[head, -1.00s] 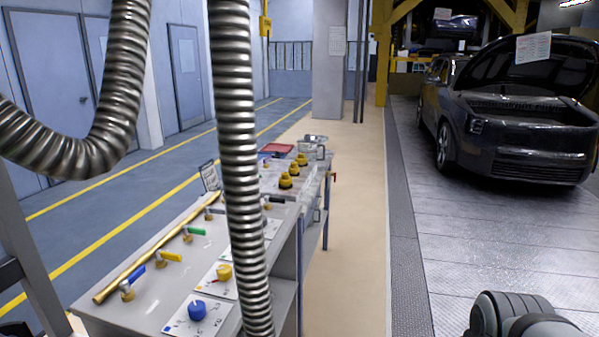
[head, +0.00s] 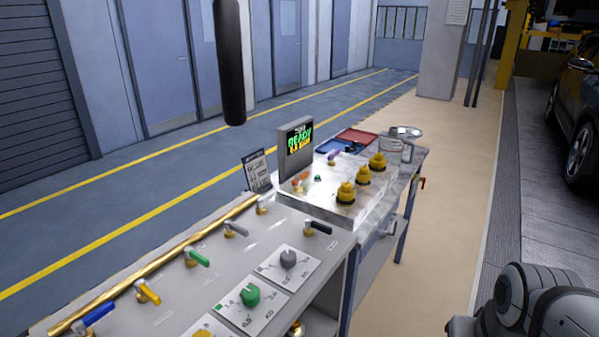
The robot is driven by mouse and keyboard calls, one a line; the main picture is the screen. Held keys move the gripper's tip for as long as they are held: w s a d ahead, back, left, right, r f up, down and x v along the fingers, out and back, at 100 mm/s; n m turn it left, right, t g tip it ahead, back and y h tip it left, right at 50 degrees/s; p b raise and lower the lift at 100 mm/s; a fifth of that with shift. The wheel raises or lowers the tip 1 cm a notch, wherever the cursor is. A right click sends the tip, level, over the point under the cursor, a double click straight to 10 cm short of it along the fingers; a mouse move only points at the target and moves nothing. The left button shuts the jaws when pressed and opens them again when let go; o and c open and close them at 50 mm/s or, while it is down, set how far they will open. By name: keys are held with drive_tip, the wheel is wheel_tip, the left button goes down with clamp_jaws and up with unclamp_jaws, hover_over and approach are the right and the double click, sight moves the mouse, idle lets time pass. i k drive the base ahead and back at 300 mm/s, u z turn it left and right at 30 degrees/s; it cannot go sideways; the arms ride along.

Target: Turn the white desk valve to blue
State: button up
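Several lever valves sit along a brass pipe (head: 150,268) on the grey desk (head: 170,320). Their handles are blue (head: 98,314), yellow (head: 148,292), green (head: 198,257) and pale grey (head: 236,229). The pale grey one is the nearest to white. A black-handled valve (head: 317,228) stands apart at the right edge. A blue marking for the valve cannot be made out. My gripper is not in view; only my arm shows at lower right.
Beyond the valves stands a unit with a lit screen (head: 299,142) reading "READY" and several yellow fittings (head: 346,193). A glass jug (head: 395,149) and red tray (head: 357,136) are behind. A dark cylinder (head: 230,62) hangs above. The floor right of the desk is clear.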

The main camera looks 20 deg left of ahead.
sight(260, 201)
drive_tip(key=u, duration=0.65)
drive_tip(key=i, duration=1)
drive_tip(key=u, duration=0.6)
drive_tip(key=k, duration=0.9)
drive_tip(key=u, duration=0.15)
drive_tip(key=i, duration=0.9)
drive_tip(key=z, duration=0.1)
